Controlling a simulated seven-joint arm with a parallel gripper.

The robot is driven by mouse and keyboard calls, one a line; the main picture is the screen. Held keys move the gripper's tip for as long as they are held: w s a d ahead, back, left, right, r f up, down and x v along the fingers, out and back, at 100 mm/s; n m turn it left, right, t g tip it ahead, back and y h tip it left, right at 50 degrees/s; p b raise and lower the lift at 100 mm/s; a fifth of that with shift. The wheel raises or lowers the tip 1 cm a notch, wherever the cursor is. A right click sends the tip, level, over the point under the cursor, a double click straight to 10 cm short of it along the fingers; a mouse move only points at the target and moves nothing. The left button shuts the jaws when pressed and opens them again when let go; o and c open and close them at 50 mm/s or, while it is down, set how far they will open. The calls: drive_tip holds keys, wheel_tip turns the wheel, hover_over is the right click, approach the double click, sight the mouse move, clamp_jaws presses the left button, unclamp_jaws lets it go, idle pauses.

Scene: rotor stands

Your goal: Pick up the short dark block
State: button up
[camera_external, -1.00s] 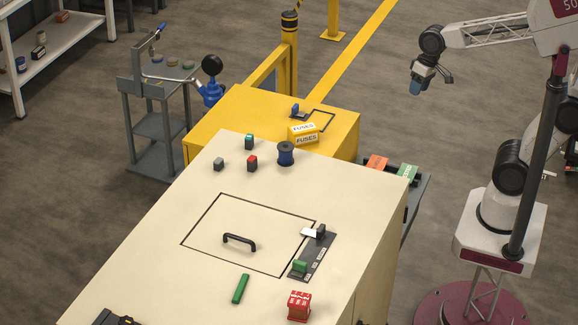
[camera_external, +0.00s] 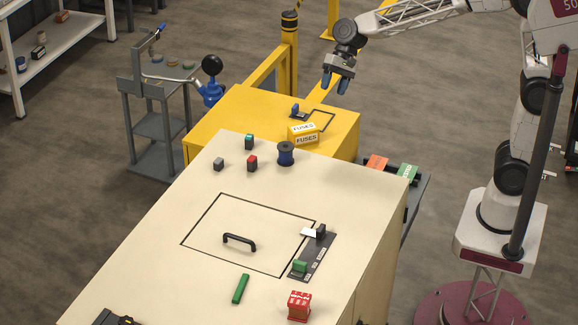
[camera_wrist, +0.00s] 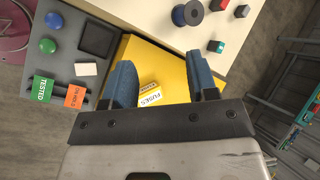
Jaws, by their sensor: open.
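A small dark grey block (camera_external: 219,164) stands on the cream cabinet top (camera_external: 170,235), near its far left corner. Another dark block (camera_external: 321,231) stands at the far end of a dark labelled strip on the same top. My gripper (camera_external: 336,86) is open and empty, with blue fingers pointing down, up beyond the yellow cabinet and well away from both blocks. In the wrist view my gripper (camera_wrist: 165,78) has its fingers wide apart over the yellow cabinet.
A red block (camera_external: 252,163), a green-topped block (camera_external: 249,142) and a blue spool (camera_external: 286,154) stand near the grey block. A yellow FUSES box (camera_external: 303,134) sits on the yellow cabinet (camera_external: 235,120). A black handle (camera_external: 239,241) rises from the cream top.

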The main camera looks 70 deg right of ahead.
drive_tip(key=w+a+f+m+y, duration=0.35)
drive_tip(key=w+a, duration=0.65)
drive_tip(key=w, duration=0.4)
drive_tip(key=m+y, duration=0.3)
drive_tip(key=m, duration=0.3)
hover_over(217, 161)
drive_tip(key=d, duration=0.5)
wheel_tip(217, 161, down, 8)
drive_tip(key=shift+s+a, duration=0.15)
drive_tip(key=shift+s, duration=0.1)
drive_tip(key=shift+f, duration=3.45)
drive_tip(key=shift+a, duration=0.1)
drive_tip(key=shift+x, duration=2.35)
drive_tip(key=shift+f, duration=0.1)
clamp_jaws()
